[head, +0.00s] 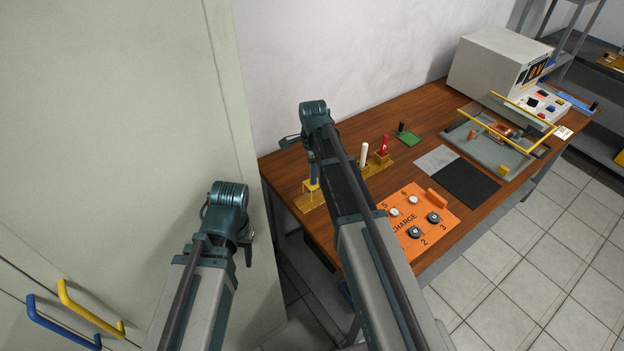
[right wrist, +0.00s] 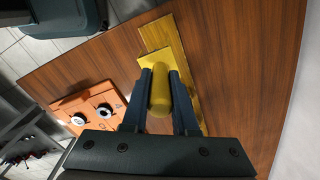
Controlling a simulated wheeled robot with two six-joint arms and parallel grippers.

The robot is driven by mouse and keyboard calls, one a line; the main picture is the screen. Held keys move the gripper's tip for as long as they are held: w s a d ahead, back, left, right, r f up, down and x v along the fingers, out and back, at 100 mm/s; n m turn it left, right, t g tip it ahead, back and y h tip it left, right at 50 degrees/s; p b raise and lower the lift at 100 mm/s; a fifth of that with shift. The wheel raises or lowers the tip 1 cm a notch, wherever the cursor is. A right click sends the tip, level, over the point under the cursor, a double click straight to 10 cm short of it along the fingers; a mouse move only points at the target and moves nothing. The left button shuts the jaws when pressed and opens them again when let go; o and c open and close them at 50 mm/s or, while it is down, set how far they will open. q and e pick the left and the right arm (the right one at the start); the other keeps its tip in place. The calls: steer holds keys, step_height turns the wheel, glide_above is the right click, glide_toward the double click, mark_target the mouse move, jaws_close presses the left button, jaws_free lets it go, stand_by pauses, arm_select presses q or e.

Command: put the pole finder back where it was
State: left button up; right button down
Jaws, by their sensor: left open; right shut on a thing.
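The yellow cylinder-shaped grip (right wrist: 160,92), which I take to be the pole finder, is between the two fingers of my right gripper (right wrist: 158,95). That gripper is shut on it. A long brass-yellow rack (right wrist: 187,85) lies on the table beneath it. In the head view my right gripper (head: 312,172) points down over the left end of the rack (head: 303,203), with yellow (head: 311,186) showing under its fingers. I cannot tell whether the tool touches the rack. My left gripper (head: 246,252) is open and empty in front of the cabinet, its fingers mostly hidden.
A white handle (head: 364,154) and a red handle (head: 384,146) stand upright on the rack, partly behind my right arm. An orange CHARGE board (head: 425,213) lies nearer. A green block (head: 409,138), dark mat (head: 466,185) and glass-sided tray (head: 490,145) are further right. A cabinet (head: 120,150) stands left.

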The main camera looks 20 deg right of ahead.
steer(key=shift+w, duration=0.2)
steer(key=f+b, duration=0.3)
steer(key=b, duration=0.1)
steer(key=shift+w+f, duration=0.4)
steer(key=shift+r, duration=0.1)
steer(key=c, duration=0.7)
jaws_free()
step_height(320, 180, up, 12)
steer(key=p, duration=1.2)
